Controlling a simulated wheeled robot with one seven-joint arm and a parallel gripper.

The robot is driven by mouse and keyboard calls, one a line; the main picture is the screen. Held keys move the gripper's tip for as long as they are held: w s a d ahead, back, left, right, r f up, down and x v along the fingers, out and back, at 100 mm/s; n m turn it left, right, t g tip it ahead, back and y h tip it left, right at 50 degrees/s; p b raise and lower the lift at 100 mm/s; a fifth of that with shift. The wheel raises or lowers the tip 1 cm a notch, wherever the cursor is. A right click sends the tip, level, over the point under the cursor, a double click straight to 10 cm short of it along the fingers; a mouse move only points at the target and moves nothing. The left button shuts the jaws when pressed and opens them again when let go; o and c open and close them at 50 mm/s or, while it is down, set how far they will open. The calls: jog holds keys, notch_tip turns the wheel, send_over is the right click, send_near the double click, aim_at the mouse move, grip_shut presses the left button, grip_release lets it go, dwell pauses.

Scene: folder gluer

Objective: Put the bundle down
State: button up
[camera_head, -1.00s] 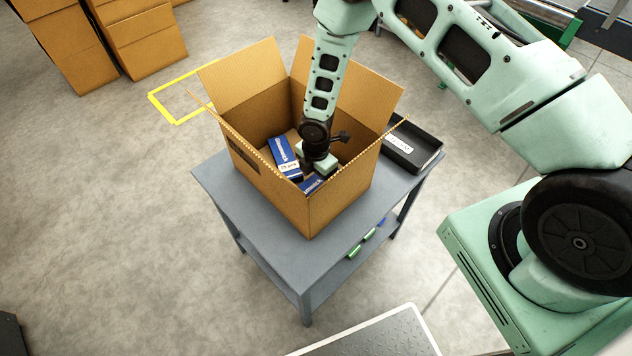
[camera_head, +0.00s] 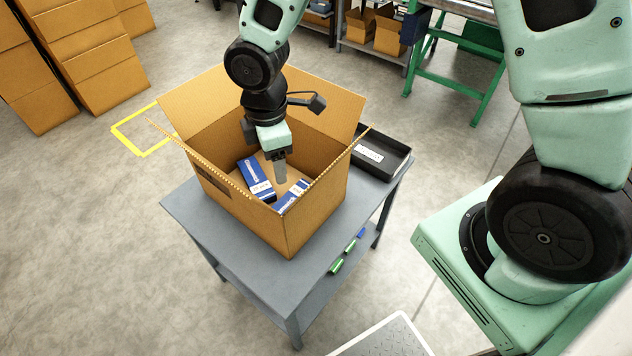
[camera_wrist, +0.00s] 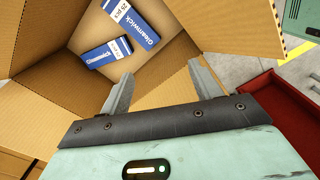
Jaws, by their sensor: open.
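Two blue and white bundles lie in the open cardboard box (camera_head: 235,205). One bundle (camera_head: 256,179) leans or lies at the box's left side; the other bundle (camera_head: 291,196) lies nearer the front, partly hidden by the box wall. In the wrist view they show as one bundle (camera_wrist: 133,24) and another bundle (camera_wrist: 107,53), apart from my fingers. My gripper (camera_head: 279,172) points down over the box opening, above the bundles. In the wrist view my gripper (camera_wrist: 158,92) has its fingers spread with nothing between them.
The box stands on a grey table (camera_head: 200,215) with its flaps raised around my gripper. A black tray (camera_head: 382,158) sits behind it at the right. Small green items (camera_head: 337,266) lie on the lower shelf. Stacked cartons (camera_head: 90,60) stand at the far left.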

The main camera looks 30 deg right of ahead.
jog(key=s+r+m, duration=0.4)
jog(key=s+r, duration=0.2)
jog(key=s, duration=0.3)
jog(key=s+r+m, duration=0.5)
jog(key=s+r, duration=0.1)
jog(key=s, duration=0.4)
jog(key=shift+a+r+y, duration=0.25)
jog(key=shift+a+y, duration=0.05)
jog(key=shift+a, duration=0.15)
